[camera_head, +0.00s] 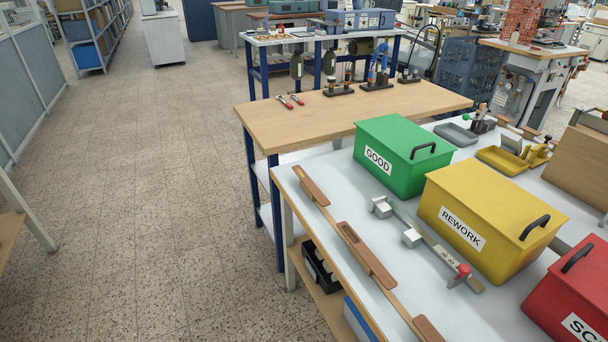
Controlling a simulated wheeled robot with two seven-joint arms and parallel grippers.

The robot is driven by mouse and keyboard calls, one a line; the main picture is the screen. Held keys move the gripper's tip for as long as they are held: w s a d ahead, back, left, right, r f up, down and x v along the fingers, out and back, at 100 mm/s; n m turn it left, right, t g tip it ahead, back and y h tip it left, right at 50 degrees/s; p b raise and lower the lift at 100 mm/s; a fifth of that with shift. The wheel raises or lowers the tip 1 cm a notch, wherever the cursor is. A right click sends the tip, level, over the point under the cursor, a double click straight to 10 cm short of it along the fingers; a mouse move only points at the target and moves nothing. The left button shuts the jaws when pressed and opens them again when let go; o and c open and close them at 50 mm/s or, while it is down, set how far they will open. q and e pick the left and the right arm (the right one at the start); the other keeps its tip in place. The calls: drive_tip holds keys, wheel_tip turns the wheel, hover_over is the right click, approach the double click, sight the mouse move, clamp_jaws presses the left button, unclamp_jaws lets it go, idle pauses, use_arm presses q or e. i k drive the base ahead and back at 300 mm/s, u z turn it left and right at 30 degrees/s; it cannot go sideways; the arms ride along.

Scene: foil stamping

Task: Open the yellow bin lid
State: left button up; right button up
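The yellow bin (461,228) stands on the white-topped table at the right, with a "REWORK" label on its front side. Its yellow lid (495,197) lies flat and closed on top. A dark handle (535,227) sits at the lid's right end. Neither of my grippers shows in the head view.
A closed green "GOOD" bin (392,172) stands behind the yellow one, and a closed red bin (571,292) stands in front at right. A metal bar with a red knob (464,270) and wooden rails (366,256) lie left of the bins. A wooden-topped bench (300,123) stands behind.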

sight(514, 212)
drive_tip(key=z, duration=0.95)
drive_tip(key=k, duration=0.65)
drive_tip(key=u, duration=0.45)
